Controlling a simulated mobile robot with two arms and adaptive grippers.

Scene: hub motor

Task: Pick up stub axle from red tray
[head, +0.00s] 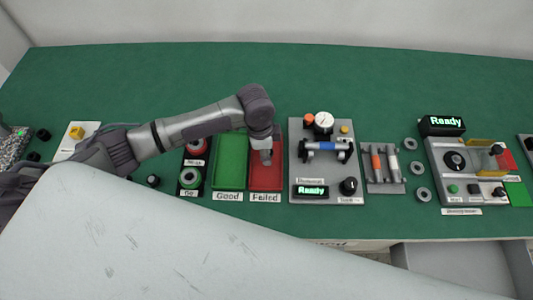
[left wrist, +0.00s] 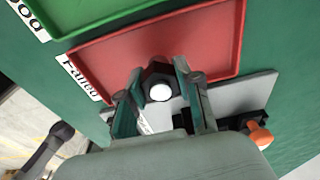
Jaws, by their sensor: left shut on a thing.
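The red tray (head: 265,182), labelled Failed, lies on the green table just right of the green tray. My left arm reaches in from the left, and its gripper (head: 265,157) points down over the red tray. In the left wrist view the stub axle (left wrist: 159,91) shows as a dark part with a round white end, between the two fingers of my left gripper (left wrist: 162,70). The fingers are shut on it, above the red tray (left wrist: 215,67). Whether the axle still touches the tray floor I cannot tell. My right gripper is not in view.
The green tray (head: 229,161), labelled Good, is left of the red tray. A grey fixture (head: 326,185) with a gauge and a Ready display stands close on the right. Farther right are a tool holder (head: 382,167), grey rings and another Ready station (head: 462,165). The table behind is clear.

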